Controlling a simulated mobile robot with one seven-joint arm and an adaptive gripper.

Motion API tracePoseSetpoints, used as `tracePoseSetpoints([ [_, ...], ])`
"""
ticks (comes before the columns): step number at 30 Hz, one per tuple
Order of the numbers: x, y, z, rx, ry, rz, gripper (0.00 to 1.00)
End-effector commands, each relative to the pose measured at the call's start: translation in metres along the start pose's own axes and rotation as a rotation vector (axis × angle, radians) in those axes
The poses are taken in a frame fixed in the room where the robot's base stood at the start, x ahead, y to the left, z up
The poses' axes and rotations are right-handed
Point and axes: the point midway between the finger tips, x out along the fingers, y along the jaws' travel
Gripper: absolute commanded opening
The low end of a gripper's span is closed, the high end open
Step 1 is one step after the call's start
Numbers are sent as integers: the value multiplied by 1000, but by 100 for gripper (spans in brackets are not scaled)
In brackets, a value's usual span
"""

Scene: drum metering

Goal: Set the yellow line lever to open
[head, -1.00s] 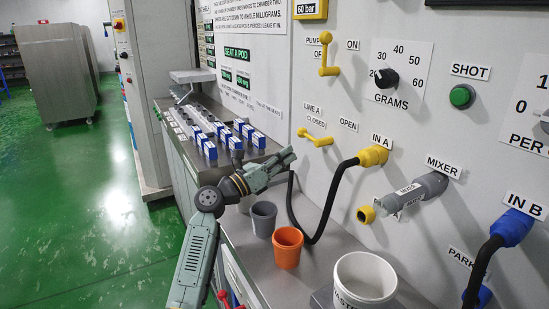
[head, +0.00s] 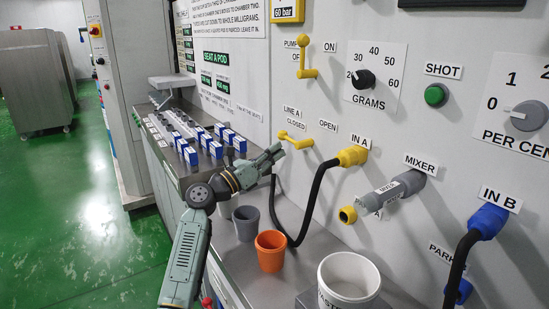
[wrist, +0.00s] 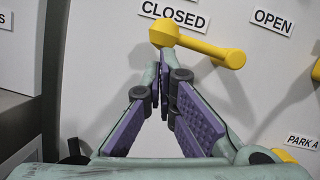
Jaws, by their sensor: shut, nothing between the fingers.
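The yellow line lever (head: 295,139) is on the white panel under the LINE A label, beside the CLOSED sign. In the wrist view its round hub (wrist: 163,32) sits just below CLOSED, and its arm (wrist: 210,50) points right and slightly down, its knob end below the OPEN sign (wrist: 272,18). My gripper (head: 277,151) is just below and left of the lever in the head view. In the wrist view its purple-padded fingers (wrist: 164,75) are shut and empty, tips below the hub. A small gap seems to show; contact cannot be told.
A yellow IN A plug (head: 352,156) with a black hose hangs right of the lever. The yellow pump lever (head: 305,58) is above. Below stand an orange cup (head: 271,251), a grey cup (head: 246,222) and a white bucket (head: 349,280). Blue-and-white pods (head: 190,154) sit on the left.

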Motion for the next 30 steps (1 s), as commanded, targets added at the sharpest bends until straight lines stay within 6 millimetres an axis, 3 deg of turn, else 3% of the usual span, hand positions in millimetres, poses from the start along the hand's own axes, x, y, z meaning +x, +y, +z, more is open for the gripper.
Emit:
tracePoseSetpoints([
  [20, 2, 2, 7, 122, -1, -38, 0],
  [30, 7, 2, 21, 335, -1, -105, 0],
])
